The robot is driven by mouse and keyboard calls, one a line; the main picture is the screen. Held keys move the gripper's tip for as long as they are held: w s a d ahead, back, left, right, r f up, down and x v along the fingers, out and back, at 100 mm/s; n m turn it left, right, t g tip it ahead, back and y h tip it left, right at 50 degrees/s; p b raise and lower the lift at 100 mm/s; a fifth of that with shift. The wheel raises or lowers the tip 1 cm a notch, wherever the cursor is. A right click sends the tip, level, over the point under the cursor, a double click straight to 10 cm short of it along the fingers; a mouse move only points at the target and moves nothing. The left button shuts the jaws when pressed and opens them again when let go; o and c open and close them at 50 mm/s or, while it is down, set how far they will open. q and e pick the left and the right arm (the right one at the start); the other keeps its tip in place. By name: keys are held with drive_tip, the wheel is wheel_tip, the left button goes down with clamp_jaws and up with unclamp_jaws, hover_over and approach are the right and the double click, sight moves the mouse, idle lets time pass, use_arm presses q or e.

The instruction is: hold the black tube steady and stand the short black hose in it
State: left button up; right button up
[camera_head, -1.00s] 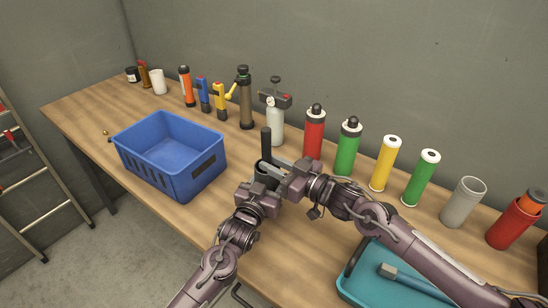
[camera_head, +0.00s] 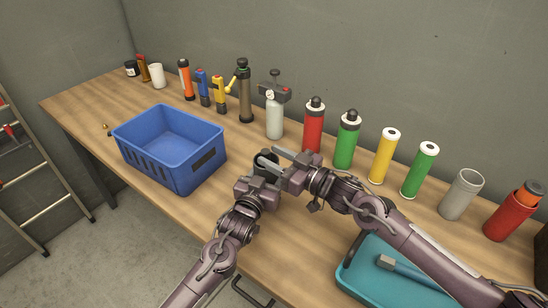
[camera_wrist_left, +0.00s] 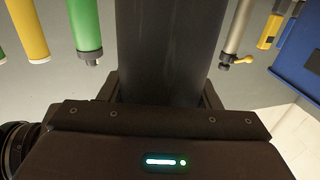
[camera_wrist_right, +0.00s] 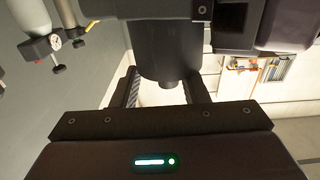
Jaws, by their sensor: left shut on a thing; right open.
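The black tube (camera_wrist_left: 168,45) fills the space between my left gripper's fingers in the left wrist view. My left gripper (camera_head: 260,172) is shut on it, and the arm hides much of it in the head view. In the right wrist view the tube (camera_wrist_right: 168,45) appears upside down. A short dark end of the black hose (camera_wrist_right: 167,84) shows just past the tube's mouth, so the hose appears to be inside the tube. My right gripper (camera_head: 276,157) is open close above the mouth, its fingers on either side of the hose end and apart from it.
A blue crate (camera_head: 203,160) stands to the left. A teal tray (camera_head: 352,276) with a hammer-like tool lies front right. Red (camera_head: 314,132), green (camera_head: 347,145) and yellow (camera_head: 384,160) cylinders line the back, with a grey cup (camera_head: 459,200) farther right.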

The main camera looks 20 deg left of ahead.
use_arm(q)
drive_tip(key=shift+w, duration=0.25)
use_arm(e)
drive_tip(key=v, duration=0.4)
drive_tip(key=f+v, duration=0.1)
drive_tip(key=v, duration=0.1)
drive_tip(key=shift+s+d, duration=0.15)
drive_tip(key=shift+d, duration=0.2)
use_arm(q)
drive_tip(key=shift+f, duration=0.1)
use_arm(e)
drive_tip(key=shift+s+d+r, duration=0.2)
drive_tip(key=shift+d+r, duration=0.15)
use_arm(q)
drive_tip(key=shift+s+f, duration=0.1)
use_arm(e)
drive_tip(key=shift+r, duration=0.1)
use_arm(q)
drive_tip(key=o, duration=1.2)
drive_tip(key=shift+c, duration=0.2)
use_arm(e)
drive_tip(key=shift+w, duration=0.1)
